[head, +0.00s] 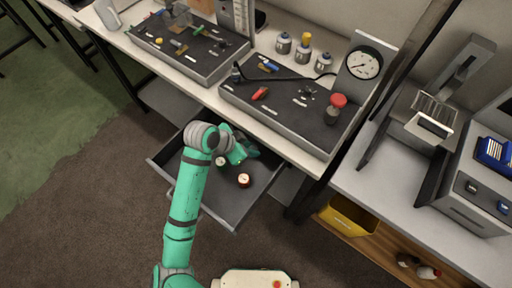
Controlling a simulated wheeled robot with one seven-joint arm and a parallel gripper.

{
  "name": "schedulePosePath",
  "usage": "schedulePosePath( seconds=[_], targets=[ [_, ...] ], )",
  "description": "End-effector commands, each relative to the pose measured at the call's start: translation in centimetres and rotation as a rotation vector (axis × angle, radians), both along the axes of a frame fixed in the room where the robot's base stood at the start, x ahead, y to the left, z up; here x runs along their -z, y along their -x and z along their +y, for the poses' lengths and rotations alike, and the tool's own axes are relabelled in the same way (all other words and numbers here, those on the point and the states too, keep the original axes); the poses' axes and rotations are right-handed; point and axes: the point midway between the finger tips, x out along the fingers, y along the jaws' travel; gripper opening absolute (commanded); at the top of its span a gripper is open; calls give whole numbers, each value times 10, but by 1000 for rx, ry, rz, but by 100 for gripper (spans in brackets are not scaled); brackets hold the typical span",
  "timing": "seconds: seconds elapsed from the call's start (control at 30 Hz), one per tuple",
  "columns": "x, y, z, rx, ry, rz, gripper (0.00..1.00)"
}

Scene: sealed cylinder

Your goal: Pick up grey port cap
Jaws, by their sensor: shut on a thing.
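My gripper (238,157) is low over the open drawer (222,207) below the workbench. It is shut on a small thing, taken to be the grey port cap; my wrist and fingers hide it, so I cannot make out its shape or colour. A small pale-topped round piece (221,161) lies in the drawer just left of the gripper. A brown cylinder with a pale top (244,180) stands in the drawer just below the gripper in the picture.
The drawer walls rise around my gripper, and the workbench edge is close above. On the bench are a dark panel (285,108) with a gauge (363,63) and red knob (337,101), another panel, and several small bottles. A yellow bin (348,216) is at right.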

Motion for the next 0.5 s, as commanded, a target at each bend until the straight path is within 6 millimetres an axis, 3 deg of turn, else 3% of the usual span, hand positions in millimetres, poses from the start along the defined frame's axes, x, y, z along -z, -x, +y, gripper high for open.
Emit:
schedulePosePath(
  seconds=[0.3, 0.5],
  targets=[
    [-35, 36, 60, -6, -4, 0, 0],
    [-51, 52, 85, -1, -3, 1, 0]
  ],
)
